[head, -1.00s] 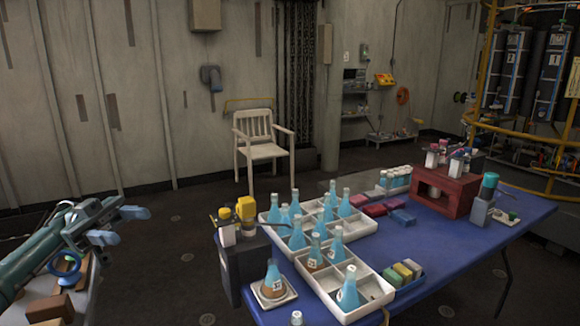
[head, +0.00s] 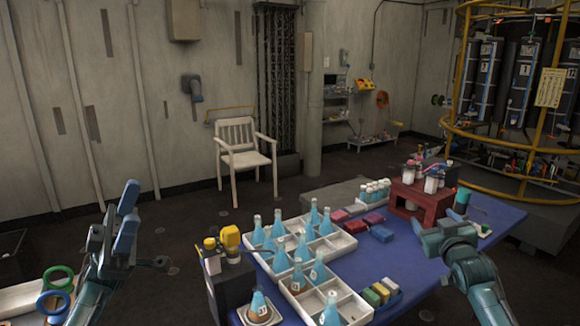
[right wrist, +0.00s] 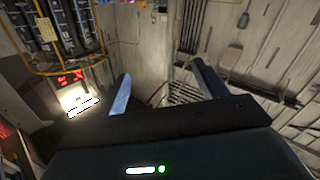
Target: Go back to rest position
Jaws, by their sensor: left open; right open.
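My left gripper (head: 125,215) is raised at the left of the head view, above the floor and left of the blue table, with nothing seen between its fingers. My right arm comes in at the lower right of the head view, and its gripper (head: 447,232) stands over the right part of the blue table (head: 405,262). In the right wrist view the right gripper (right wrist: 158,85) has its two fingers wide apart with nothing between them. That view looks toward the wall and the yellow-railed rack.
White trays (head: 352,312) with blue flasks (head: 280,257) stand on the table's left part. A dark red stand (head: 408,200) with capped vials is near the back. A white chair (head: 243,150) is behind. Green and blue rings (head: 57,275) lie on a left surface.

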